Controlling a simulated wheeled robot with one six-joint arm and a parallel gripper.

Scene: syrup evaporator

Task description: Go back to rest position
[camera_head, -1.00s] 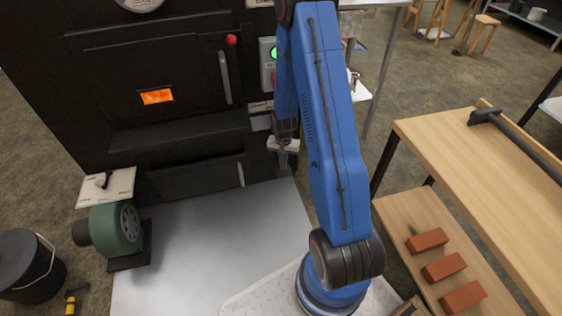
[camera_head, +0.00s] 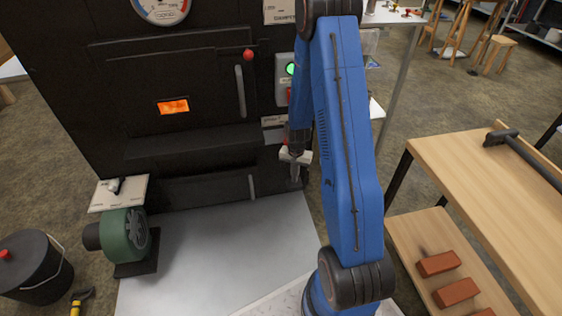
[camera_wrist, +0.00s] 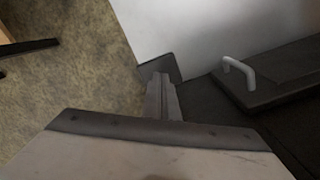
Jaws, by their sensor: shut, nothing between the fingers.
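My gripper (camera_head: 296,175) hangs pointing down at the end of my blue arm, in front of the black evaporator (camera_head: 110,60) and just right of its lower drawer handle (camera_head: 252,187). Its fingers are together and empty. In the wrist view, my gripper's fingers (camera_wrist: 162,97) show closed at the middle, over the dark corner between a pale sheet (camera_wrist: 190,30) and the black front. The white drawer handle (camera_wrist: 238,72) shows to their right, apart from them.
A green blower (camera_head: 125,235) stands at the left beside a black bucket (camera_head: 35,265). A wooden bench (camera_head: 470,170) with red bricks (camera_head: 437,263) on its lower shelf is at the right. A control box with a green button (camera_head: 290,69) is behind my arm.

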